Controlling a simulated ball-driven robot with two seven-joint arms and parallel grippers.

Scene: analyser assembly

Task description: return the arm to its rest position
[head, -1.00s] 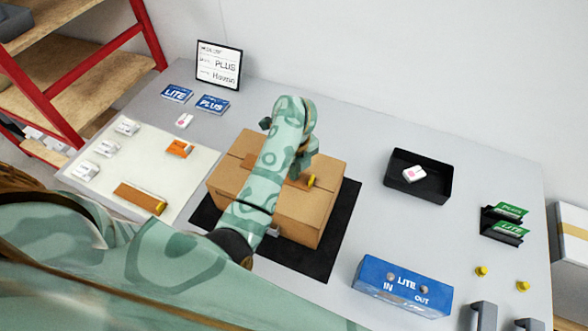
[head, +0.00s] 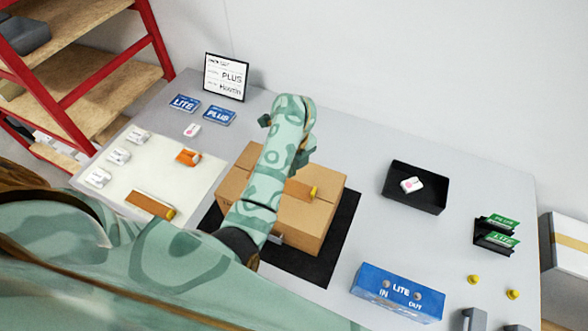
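My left arm reaches in from the lower left, over a closed cardboard box (head: 322,218) on a black mat (head: 345,232). My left gripper (head: 302,158) is beyond the forearm, above the box. The forearm hides most of it, so its fingers cannot be read. A brown piece with a yellow end (head: 313,191) shows beside the forearm at the box top; I cannot tell whether it is touched.
A pale mat (head: 185,178) with white packs and an orange pack (head: 187,157) lies left. A black tray (head: 420,203) holding a white item, a blue LITE box (head: 398,291) and a black card holder (head: 492,237) stand right. A framed sign (head: 225,77) stands behind.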

